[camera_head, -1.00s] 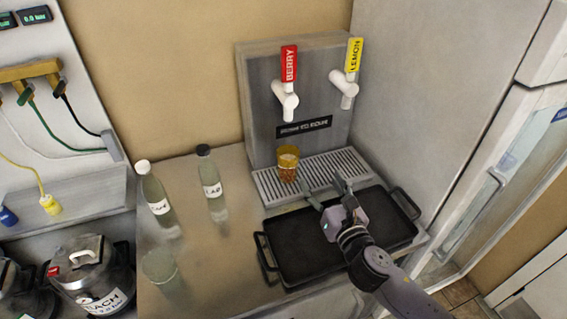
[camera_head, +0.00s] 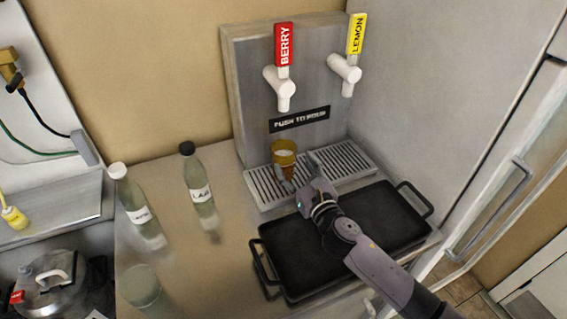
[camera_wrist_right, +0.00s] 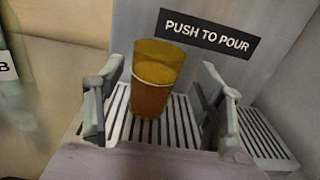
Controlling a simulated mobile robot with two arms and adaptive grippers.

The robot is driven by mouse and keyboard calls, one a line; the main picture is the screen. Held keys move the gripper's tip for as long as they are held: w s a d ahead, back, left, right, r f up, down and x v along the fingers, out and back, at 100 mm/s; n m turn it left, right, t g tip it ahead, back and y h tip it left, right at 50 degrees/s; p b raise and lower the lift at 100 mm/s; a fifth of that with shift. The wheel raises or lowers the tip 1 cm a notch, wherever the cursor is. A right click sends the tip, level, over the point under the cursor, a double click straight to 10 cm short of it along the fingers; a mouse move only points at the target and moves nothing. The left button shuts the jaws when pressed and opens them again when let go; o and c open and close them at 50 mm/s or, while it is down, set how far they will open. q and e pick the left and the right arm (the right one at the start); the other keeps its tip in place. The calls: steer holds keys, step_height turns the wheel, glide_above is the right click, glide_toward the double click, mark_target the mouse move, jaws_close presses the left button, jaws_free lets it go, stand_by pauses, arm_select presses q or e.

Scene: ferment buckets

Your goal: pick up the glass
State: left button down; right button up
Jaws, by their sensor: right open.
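An amber glass (camera_head: 284,153) stands upright on the drip grate under the BERRY tap. In the right wrist view the glass (camera_wrist_right: 156,78) stands beyond and between my open fingers, a little left of the middle, with a pale line around it below the rim. My right gripper (camera_head: 303,174) is open and empty, just in front and to the right of the glass, and it also shows in the right wrist view (camera_wrist_right: 163,108). I cannot tell whether a finger touches the glass. My left gripper is not in view.
The drip grate (camera_head: 261,190) lies below the BERRY tap (camera_head: 279,88) and LEMON tap (camera_head: 345,69). A black tray (camera_head: 290,262) lies under my right arm. Two bottles (camera_head: 133,203) (camera_head: 197,184) and a clear glass (camera_head: 141,287) stand on the counter's left side.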

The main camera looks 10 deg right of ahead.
mark_target(279, 141)
steer(key=w, duration=0.3)
steer(key=w+a, duration=0.1)
steer(key=w, duration=0.1)
steer(key=shift+w, duration=0.35)
steer(key=shift+w+a+r+p, duration=0.1)
steer(key=shift+w+a+p, duration=0.1)
steer(key=shift+w, duration=0.7)
steer(key=shift+w+a+p, duration=0.15)
steer(key=shift+w+p, duration=0.05)
steer(key=shift+w, duration=0.75)
steer(key=shift+w+a+r+p, duration=0.1)
steer(key=shift+w+a+p, duration=0.1)
steer(key=shift+w, duration=0.7)
steer(key=shift+c, duration=0.6)
steer(key=shift+f, duration=0.1)
jaws_close()
